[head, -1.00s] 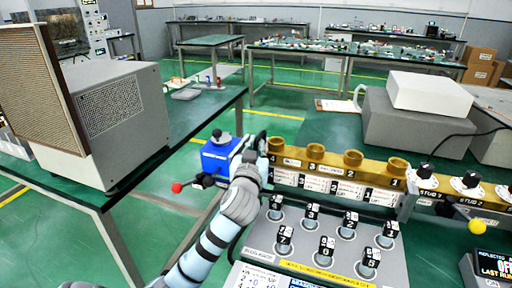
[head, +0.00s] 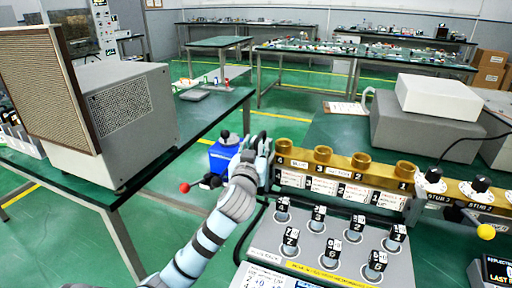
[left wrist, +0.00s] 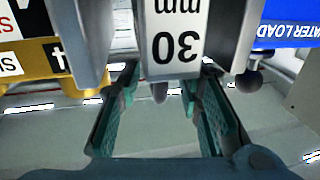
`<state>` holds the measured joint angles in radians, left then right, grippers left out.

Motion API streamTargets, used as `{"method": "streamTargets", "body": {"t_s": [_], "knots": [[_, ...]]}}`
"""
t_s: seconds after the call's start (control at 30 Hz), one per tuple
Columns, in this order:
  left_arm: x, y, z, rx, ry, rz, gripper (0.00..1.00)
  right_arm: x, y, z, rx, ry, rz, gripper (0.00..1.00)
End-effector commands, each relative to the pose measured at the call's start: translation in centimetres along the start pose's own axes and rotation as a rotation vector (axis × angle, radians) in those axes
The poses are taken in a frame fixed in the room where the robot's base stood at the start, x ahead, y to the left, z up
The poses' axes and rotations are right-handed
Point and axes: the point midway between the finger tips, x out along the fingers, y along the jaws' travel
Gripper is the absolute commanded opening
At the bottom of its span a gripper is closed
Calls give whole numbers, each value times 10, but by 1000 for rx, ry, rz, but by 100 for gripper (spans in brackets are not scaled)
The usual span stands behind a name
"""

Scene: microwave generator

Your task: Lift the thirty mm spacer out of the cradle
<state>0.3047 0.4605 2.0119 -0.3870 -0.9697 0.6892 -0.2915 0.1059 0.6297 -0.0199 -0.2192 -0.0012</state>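The thirty mm spacer (left wrist: 176,38) shows in the left wrist view as a white-faced block marked "30 mm", upside down in the picture. It stands between two grey upright walls of what looks like the cradle (left wrist: 236,30). My left gripper (left wrist: 160,82) has its two green-padded fingers apart, with the spacer's lower end near the gap between the tips. I cannot tell whether either finger touches it. In the head view my left gripper (head: 262,147) is at the left end of the brass bar and hides the spacer and cradle. My right gripper is out of view.
A blue water load (head: 226,152) with a red-tipped part stands just left of my gripper. The brass bar (head: 340,168) with several round sockets runs right. Below it is a grey panel (head: 300,240) with several numbered plugs. A grey cabinet (head: 130,120) stands on the left bench.

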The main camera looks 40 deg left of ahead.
Motion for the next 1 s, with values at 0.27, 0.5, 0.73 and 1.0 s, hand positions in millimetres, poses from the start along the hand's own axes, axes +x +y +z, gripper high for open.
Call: {"method": "streamTargets", "body": {"t_s": [0.27, 0.5, 0.73, 1.0], "knots": [[-8, 0, 0, 0, 2, 1, 33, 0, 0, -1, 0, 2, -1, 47], [-54, 1, 0, -1, 1, 3, 33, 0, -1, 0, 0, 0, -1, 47], [-102, 1, 0, -2, -1, 2, 33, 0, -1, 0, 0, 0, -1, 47], [-121, 0, 0, 0, 0, 0, 33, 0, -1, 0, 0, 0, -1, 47]]}}
